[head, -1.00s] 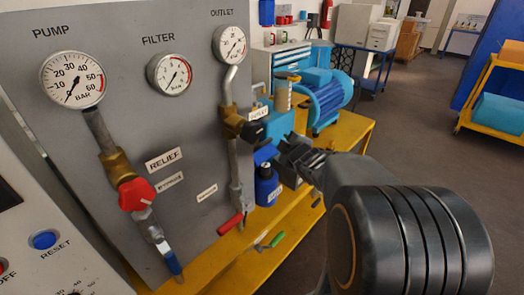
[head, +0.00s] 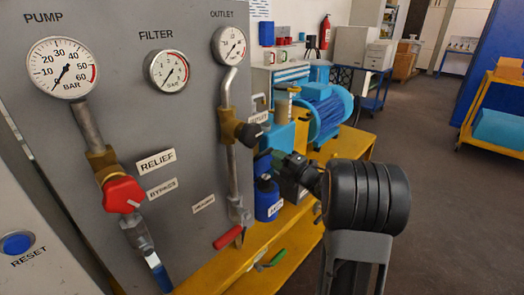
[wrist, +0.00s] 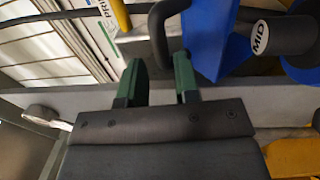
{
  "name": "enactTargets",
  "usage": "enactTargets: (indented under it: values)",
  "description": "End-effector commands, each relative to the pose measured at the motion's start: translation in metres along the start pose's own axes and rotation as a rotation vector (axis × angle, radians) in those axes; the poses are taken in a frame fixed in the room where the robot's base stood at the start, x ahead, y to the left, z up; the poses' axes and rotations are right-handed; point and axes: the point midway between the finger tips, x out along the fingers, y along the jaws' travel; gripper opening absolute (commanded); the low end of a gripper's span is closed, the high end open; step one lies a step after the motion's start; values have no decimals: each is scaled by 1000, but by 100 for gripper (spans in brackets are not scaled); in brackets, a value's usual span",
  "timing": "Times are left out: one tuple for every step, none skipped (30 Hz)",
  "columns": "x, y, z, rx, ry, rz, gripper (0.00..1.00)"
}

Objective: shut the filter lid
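My gripper (head: 288,163) is beside the right edge of the grey panel, near a blue vessel (head: 268,200) with a white label. In the wrist view its two green fingers (wrist: 158,78) are apart, with nothing held between them. Just beyond the fingertips is a curved dark bar (wrist: 158,28). A blue part (wrist: 212,42) lies right of the fingers, and a dark cylinder marked MID (wrist: 282,36) is beside it. I cannot tell which of these parts belongs to the filter lid. My arm hides part of the area behind the gripper in the head view.
The grey panel (head: 190,120) carries gauges, pipes and a red relief knob (head: 122,194). A yellow bench frame (head: 258,245) runs below, with red-handled (head: 228,238) and green-handled (head: 272,258) levers. A blue motor (head: 322,112) stands behind. The floor at right is open.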

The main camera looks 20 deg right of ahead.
Motion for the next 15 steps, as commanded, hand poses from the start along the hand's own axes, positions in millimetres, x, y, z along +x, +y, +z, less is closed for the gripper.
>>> enactTargets:
  values:
    - [11, 0, -1, 1, 3, -1, 29]
    - [16, 0, -1, 1, 4, -1, 29]
    - [23, 0, -1, 1, 2, 0, 29]
    - [28, 0, -1, 1, 2, -1, 29]
    - [33, 0, 0, 1, 2, -1, 29]
    - [39, 0, -1, 1, 2, -1, 29]
    - [43, 0, -1, 1, 2, -1, 29]
    - [47, 0, -1, 1, 1, 0, 29]
    - [52, 0, 0, 2, 0, -1, 29]
    - [55, 0, 0, 1, 1, -1, 29]
    - [58, 0, 0, 1, 1, -1, 29]
    - [61, 0, 0, 1, 0, -1, 29]
    - [63, 0, 0, 1, 0, -1, 29]
    - [65, 0, 0, 1, -1, -1, 29]
    - [67, 0, 0, 1, -1, 0, 29]
